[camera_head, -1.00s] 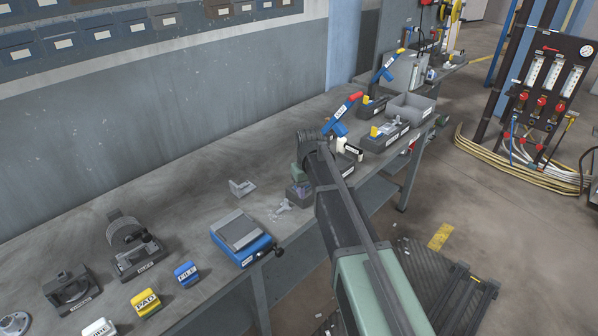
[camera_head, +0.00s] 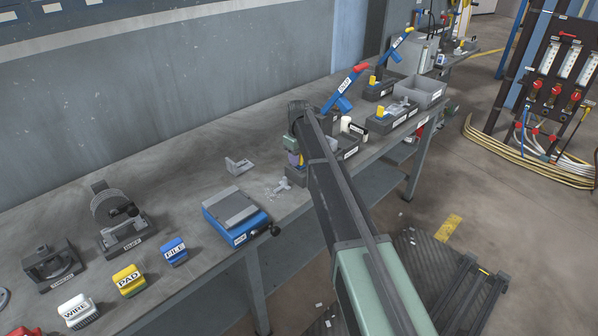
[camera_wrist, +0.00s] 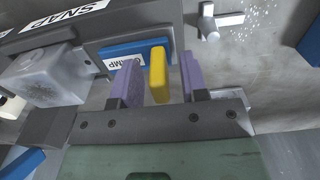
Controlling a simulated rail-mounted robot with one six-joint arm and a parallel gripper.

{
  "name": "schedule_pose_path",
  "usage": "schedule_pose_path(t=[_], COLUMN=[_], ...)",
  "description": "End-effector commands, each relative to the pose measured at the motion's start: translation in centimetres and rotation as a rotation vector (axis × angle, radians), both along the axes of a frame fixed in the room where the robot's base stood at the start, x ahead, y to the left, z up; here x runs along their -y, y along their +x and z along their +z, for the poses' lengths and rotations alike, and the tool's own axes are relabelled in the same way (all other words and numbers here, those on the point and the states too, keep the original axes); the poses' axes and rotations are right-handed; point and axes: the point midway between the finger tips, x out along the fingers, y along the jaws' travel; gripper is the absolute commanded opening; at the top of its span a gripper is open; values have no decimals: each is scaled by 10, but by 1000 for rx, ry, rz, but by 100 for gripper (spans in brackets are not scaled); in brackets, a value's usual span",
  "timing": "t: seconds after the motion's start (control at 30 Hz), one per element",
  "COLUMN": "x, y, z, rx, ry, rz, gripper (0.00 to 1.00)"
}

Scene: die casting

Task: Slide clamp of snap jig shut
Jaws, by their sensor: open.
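In the wrist view, the clamp (camera_wrist: 119,53) is a blue bar with a partly hidden label, set against the dark grey snap jig (camera_wrist: 150,19) with its SNAP label. A yellow tab (camera_wrist: 157,76) stands at the clamp's right end. My gripper (camera_wrist: 160,80) is open, with one purple finger on each side of the yellow tab. There is a gap to the right finger; contact with the left one cannot be told. In the head view, my gripper (camera_head: 294,159) is low over the jig's dark base (camera_head: 297,175), and my arm hides much of the jig.
A pale translucent block (camera_wrist: 40,77) sits left of the clamp. A small metal piece (camera_wrist: 218,20) lies on the bench right of the jig. A blue vise-like block (camera_head: 236,215) stands to the left. Other fixtures and a grey bin (camera_head: 418,91) stand beyond.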

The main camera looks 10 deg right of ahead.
Motion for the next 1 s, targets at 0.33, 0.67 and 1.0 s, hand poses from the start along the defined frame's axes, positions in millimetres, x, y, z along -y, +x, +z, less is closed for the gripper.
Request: schedule_pose_path(t=[0.33, 0.67, 1.0], x=[0, 0, 9], y=[0, 0, 7], z=[-7, -7, -7], rx=[0, 0, 0], ry=[0, 0, 0], rz=[0, 0, -2], gripper=[36, 0, 0])
